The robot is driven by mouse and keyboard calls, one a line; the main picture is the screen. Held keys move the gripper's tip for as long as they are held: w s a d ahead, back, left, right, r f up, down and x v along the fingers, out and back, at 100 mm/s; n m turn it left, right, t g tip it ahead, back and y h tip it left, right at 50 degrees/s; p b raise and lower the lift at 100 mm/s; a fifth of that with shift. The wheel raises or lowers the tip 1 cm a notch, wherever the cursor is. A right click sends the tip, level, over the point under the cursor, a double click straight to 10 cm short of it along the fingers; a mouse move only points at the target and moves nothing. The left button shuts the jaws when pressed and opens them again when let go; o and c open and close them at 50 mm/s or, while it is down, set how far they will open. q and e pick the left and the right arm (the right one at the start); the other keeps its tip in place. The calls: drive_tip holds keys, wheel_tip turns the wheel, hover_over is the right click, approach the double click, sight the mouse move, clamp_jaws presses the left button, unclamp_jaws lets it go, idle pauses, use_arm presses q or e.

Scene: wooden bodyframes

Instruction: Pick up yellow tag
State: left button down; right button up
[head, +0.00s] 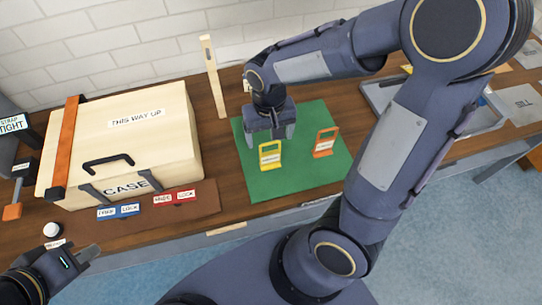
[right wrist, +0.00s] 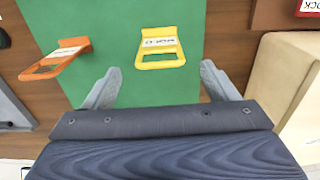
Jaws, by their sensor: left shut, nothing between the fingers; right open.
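The yellow tag (head: 270,156) stands on the green mat (head: 262,188), left of the orange tag (head: 325,143). In the right wrist view the yellow tag (right wrist: 160,49) lies ahead of the fingers, about midway between them, with a white label. My right gripper (head: 270,134) is open and empty, just behind the yellow tag in the head view; its fingers also show in the right wrist view (right wrist: 161,88). They appear apart from the tag. My left gripper (head: 92,252) is shut and empty at the lower left, in front of the table edge.
A pale case (head: 165,150) with a black handle and orange strap stands left of the mat. Blue (head: 118,211) and red (head: 175,197) lock labels lie before it.

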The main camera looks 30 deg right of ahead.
sight(270, 152)
wheel_tip(270, 152, down, 8)
drive_tip(key=shift+s+r, duration=0.15)
drive_tip(key=shift+r, duration=0.05)
drive_tip(key=c, duration=1.1)
drive_tip(key=shift+o, duration=0.2)
drive_tip(key=shift+r, duration=0.1)
drive_tip(key=shift+r, duration=0.5)
drive_tip(key=r, duration=0.2)
drive_tip(key=shift+a+r, duration=0.35)
drive_tip(key=s+a+r+b, duration=0.1)
drive_tip(key=s+a+r, duration=0.2)
drive_tip(key=a+r, duration=0.6)
drive_tip(key=a, duration=0.4)
drive_tip(key=shift+s, duration=0.4)
